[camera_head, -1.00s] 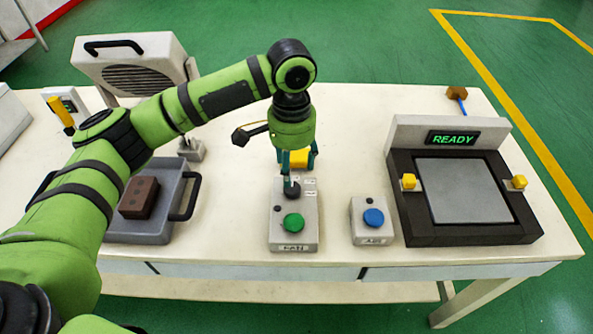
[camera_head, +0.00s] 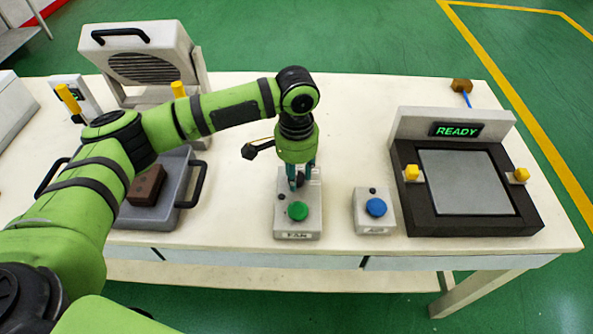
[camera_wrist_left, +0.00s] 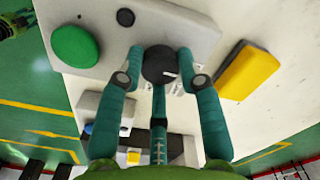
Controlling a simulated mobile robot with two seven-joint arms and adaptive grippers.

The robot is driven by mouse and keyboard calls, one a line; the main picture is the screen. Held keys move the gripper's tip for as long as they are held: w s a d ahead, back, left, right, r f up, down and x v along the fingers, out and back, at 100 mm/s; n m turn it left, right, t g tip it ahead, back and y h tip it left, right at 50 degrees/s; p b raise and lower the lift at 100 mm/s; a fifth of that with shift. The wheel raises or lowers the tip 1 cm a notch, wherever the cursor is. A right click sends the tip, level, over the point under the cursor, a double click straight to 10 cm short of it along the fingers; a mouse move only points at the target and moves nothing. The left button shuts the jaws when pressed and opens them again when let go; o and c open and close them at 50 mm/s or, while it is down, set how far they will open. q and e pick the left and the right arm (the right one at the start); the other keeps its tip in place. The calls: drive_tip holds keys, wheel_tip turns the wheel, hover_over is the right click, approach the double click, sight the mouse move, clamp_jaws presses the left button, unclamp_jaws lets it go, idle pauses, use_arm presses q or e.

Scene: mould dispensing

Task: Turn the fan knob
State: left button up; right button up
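The fan box (camera_head: 284,219) is a grey box with a "FAN" label, a green button (camera_head: 297,210) and a black knob. It stands near the table's front edge. My left gripper (camera_head: 301,183) points down over the back of this box. In the left wrist view the round black knob (camera_wrist_left: 159,65) with a white mark lies between the two teal fingertips. The fingers are apart on either side of it, with what looks like a narrow gap; contact is not clear. In the head view the gripper mostly hides the knob.
A small box with a blue button (camera_head: 376,208) stands to the right. Beyond it is a dark press with a "READY" display (camera_head: 456,130). A grey tray (camera_head: 185,205) holds a brown block (camera_head: 146,186) at left. A yellow block (camera_wrist_left: 247,70) lies beside the fan box.

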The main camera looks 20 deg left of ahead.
use_arm(q)
drive_tip(key=shift+p, duration=0.35)
drive_tip(key=m+p, duration=0.4)
drive_tip(key=p, duration=0.1)
drive_tip(key=shift+s+r, duration=0.15)
drive_tip(key=shift+r, duration=0.05)
drive_tip(key=m+p, duration=0.2)
drive_tip(key=shift+p, duration=0.3)
drive_tip(key=shift+f+m+p, duration=0.2)
drive_tip(key=shift+m+p, duration=0.5)
drive_tip(key=shift+m, duration=0.6)
use_arm(e)
wheel_tip(320, 180, up, 10)
drive_tip(key=shift+s+f, duration=0.2)
drive_tip(key=shift+s, duration=0.05)
use_arm(q)
drive_tip(key=o, duration=1.1)
drive_tip(key=shift+o, duration=0.2)
